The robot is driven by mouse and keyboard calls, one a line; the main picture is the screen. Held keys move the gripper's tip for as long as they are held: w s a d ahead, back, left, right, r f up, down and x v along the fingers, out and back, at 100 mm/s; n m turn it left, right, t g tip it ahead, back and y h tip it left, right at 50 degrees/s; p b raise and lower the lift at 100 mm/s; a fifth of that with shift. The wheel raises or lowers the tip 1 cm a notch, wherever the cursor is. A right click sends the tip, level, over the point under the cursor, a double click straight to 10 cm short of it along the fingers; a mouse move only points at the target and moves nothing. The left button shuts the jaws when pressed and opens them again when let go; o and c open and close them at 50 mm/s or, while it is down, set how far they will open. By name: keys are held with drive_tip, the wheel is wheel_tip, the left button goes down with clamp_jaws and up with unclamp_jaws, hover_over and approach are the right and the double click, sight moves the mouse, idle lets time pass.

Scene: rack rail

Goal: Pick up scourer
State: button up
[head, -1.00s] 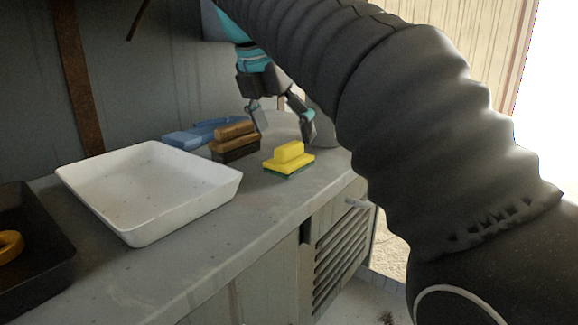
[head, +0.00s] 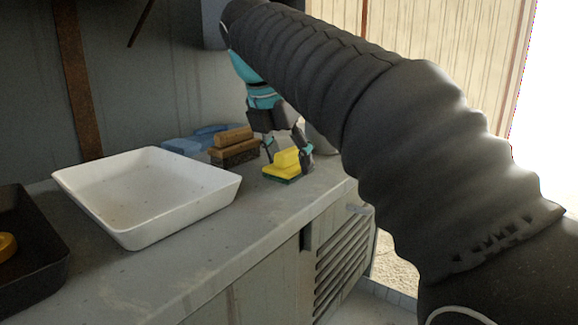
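The scourer (head: 281,170) is a yellow block with a raised yellow handle and a green underside. It lies flat on the grey counter, right of the wooden brush. My gripper (head: 287,150) is down at the scourer, with its dark fingers on either side of the raised handle. The right finger covers part of the scourer's right end. I cannot tell whether the fingers press on the handle or stand just clear of it.
A brown wooden brush (head: 234,150) stands close left of the scourer, with a blue object (head: 184,146) behind it. A white tray (head: 137,239) and a dark tray (head: 52,268) holding a yellow ring (head: 6,246) are to the left. The counter's front strip (head: 190,268) is clear.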

sight(295, 150)
drive_tip(key=shift+c, duration=0.2)
drive_tip(key=shift+r+p, duration=0.3)
drive_tip(key=shift+r, duration=0.25)
drive_tip(key=r, duration=0.2)
drive_tip(key=d+r+p, duration=0.1)
drive_tip(key=r, duration=0.1)
drive_tip(key=shift+s, duration=0.1)
drive_tip(key=s+d+r+p, duration=0.2)
drive_tip(key=d+r, duration=0.4)
drive_tip(key=d, duration=0.4)
drive_tip(key=shift+s, duration=0.55)
drive_tip(key=shift+d, duration=0.1)
drive_tip(key=shift+o, duration=1.4)
drive_tip(key=shift+c, duration=0.7)
